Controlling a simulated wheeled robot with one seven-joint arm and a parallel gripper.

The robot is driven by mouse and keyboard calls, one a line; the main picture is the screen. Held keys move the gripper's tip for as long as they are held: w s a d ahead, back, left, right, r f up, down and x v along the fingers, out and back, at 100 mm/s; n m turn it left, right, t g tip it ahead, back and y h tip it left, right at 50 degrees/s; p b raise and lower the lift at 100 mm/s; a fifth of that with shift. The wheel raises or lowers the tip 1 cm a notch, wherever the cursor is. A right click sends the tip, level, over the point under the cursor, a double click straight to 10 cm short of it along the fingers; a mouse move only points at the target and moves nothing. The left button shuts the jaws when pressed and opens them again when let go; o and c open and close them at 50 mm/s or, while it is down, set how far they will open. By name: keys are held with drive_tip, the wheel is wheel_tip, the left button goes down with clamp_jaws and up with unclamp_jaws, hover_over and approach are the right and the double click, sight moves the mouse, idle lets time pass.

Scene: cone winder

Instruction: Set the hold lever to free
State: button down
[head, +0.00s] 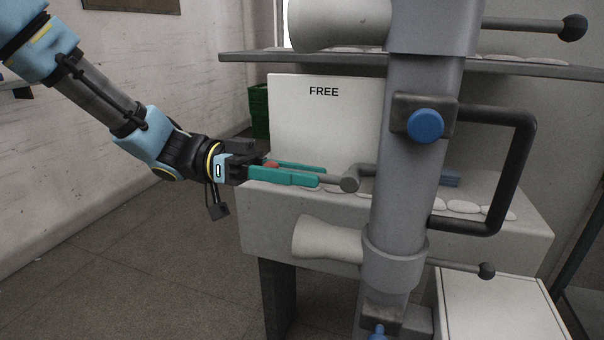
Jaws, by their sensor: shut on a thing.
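The hold lever (334,182) is a short grey rod with a red end, in the middle of the head view. It points left from a round grey joint beside the column. My gripper (321,176) comes in from the left, its teal fingers on either side of the lever, shut on it. The red end shows at the base of the fingers; part of the rod is hidden by the near finger. The word FREE (323,91) is printed on the pale panel (310,125) above and behind the lever. No other lever marking is visible.
A grey upright column (409,180) with a blue knob (425,125) and a dark bracket handle (520,165) stands right of the lever. Pale cones (328,241) stick out from it. A shelf (540,68) runs above. The floor at left is clear.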

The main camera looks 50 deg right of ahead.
wheel_tip(320, 180, up, 2)
drive_tip(key=t, duration=0.2)
drive_tip(key=t+y, duration=0.1)
drive_tip(key=t, duration=0.1)
drive_tip(key=shift+s+d+r+p, duration=0.1)
drive_tip(key=shift+s+r+p, duration=0.05)
drive_tip(key=shift+r+p, duration=0.15)
drive_tip(key=t, duration=0.1)
drive_tip(key=s+r+t+y+p, duration=0.1)
drive_tip(key=shift+d+r+t, duration=0.1)
drive_tip(key=shift+r+t, duration=0.15)
drive_tip(key=shift+t, duration=0.05)
drive_tip(key=shift+s+d+r+t+y+p, duration=0.15)
drive_tip(key=shift+s+r+t+y+p, duration=0.15)
drive_tip(key=shift+t, duration=0.7)
drive_tip(key=c, duration=0.8)
unclamp_jaws()
drive_tip(key=shift+c, duration=0.2)
